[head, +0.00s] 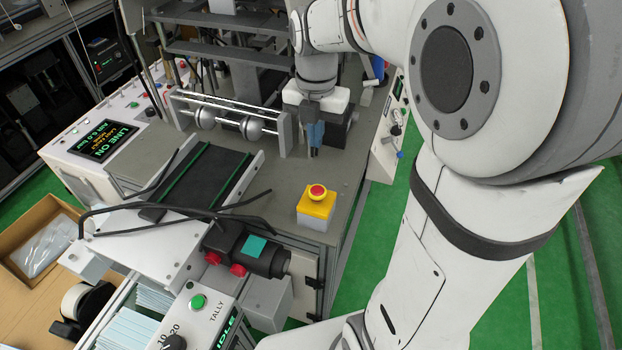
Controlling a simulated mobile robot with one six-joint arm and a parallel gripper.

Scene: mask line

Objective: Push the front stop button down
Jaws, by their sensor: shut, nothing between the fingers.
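The stop button (317,192) is a red mushroom head on a yellow box with a pale base. It stands on the grey machine table (265,185) near its front right corner. My gripper (313,152) points down with its blue-grey fingers together and empty. In the picture it is just above and behind the button, apart from it. Its exact height over the table is hard to judge from this view.
A dark conveyor (205,178) with black curved guides lies left of the button. A motor with red knobs (245,253) is in front. A roller frame (228,120) stands behind. A control panel with a lit screen (105,142) is at left.

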